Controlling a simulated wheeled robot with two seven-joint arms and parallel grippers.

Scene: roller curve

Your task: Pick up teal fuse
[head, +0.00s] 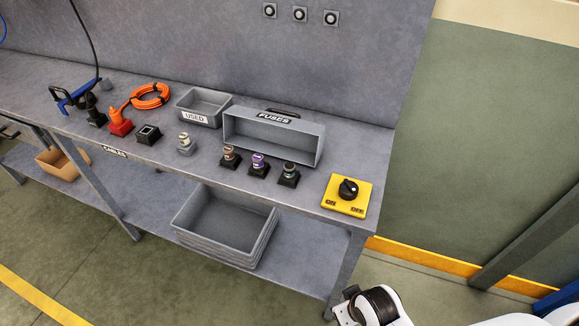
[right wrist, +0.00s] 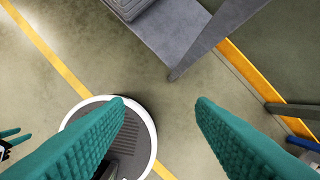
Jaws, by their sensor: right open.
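The teal fuse (head: 289,171) stands upright in a dark holder on the grey workbench. It is the rightmost in a row with a purple fuse (head: 258,161) and a brown-topped fuse (head: 230,155). My right gripper (right wrist: 160,104) has two teal ribbed fingers, spread apart with nothing between them. It hangs over the floor in front of the bench, away from the fuse. Part of my left gripper (right wrist: 13,138) shows at the left edge of the right wrist view, too small and cut off to judge.
Behind the row stands the open FUSES bin (head: 317,146). The USED bin (head: 204,107), a pale fuse (head: 185,142), an empty holder (head: 149,133) and an orange cable (head: 151,96) lie left. A yellow ON/OFF switch (head: 347,197) sits at the right front corner.

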